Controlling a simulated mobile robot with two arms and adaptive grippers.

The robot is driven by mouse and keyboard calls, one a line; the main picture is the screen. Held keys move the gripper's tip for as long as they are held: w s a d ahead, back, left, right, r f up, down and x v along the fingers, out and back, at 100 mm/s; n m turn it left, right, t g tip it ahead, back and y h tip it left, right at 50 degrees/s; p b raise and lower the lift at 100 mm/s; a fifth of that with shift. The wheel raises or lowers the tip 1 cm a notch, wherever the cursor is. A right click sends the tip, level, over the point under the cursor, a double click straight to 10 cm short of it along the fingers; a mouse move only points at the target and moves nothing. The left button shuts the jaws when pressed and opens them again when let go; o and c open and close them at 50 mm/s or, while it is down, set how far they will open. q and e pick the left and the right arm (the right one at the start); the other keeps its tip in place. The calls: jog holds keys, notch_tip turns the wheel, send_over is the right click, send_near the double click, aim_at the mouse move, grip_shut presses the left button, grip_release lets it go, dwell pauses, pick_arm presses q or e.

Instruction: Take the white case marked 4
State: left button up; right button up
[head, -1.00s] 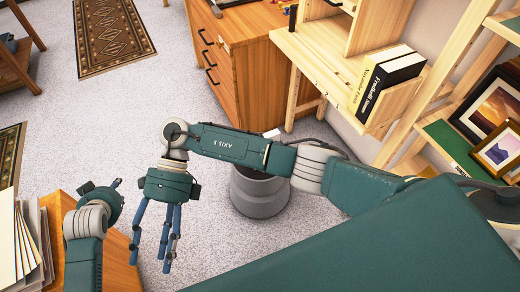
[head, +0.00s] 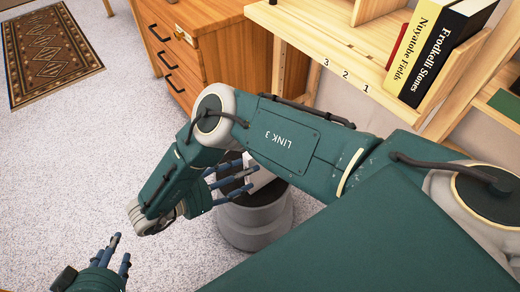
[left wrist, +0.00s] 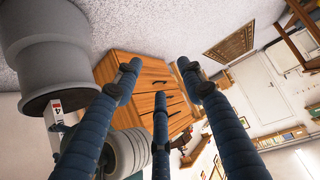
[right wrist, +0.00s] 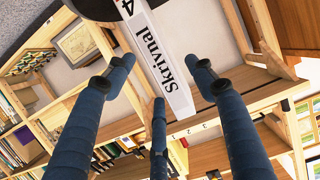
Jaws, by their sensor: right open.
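The white case (head: 262,178) stands up from the top of a grey round bin (head: 255,222), partly hidden behind my right gripper's fingers. My left gripper (head: 120,250) is open and empty at the lower left.
A wooden shelf (head: 310,45) with edge numbers 1, 2, 3 holds a yellow book (head: 415,50), a black book (head: 450,50) and a red one. A drawer cabinet (head: 200,50) stands left of it. Carpet at left is clear, with a patterned rug (head: 45,55).

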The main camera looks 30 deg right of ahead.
aim_at(262, 167)
jog(key=b+x, duration=0.1)
jog(key=x, duration=0.6)
jog(key=shift+d, duration=0.35)
jog(key=shift+w+r, duration=0.1)
jog(key=shift+r, duration=0.05)
grip_shut()
pick_arm(q)
jog(key=w+d+r+t, duration=0.1)
jog(key=w+r+t, duration=0.2)
jog(key=w+r, duration=0.1)
jog(key=shift+d+r+h, duration=0.3)
jog(key=shift+h, duration=0.1)
jog(key=shift+f, duration=0.1)
pick_arm(e)
jog(key=shift+r, duration=0.1)
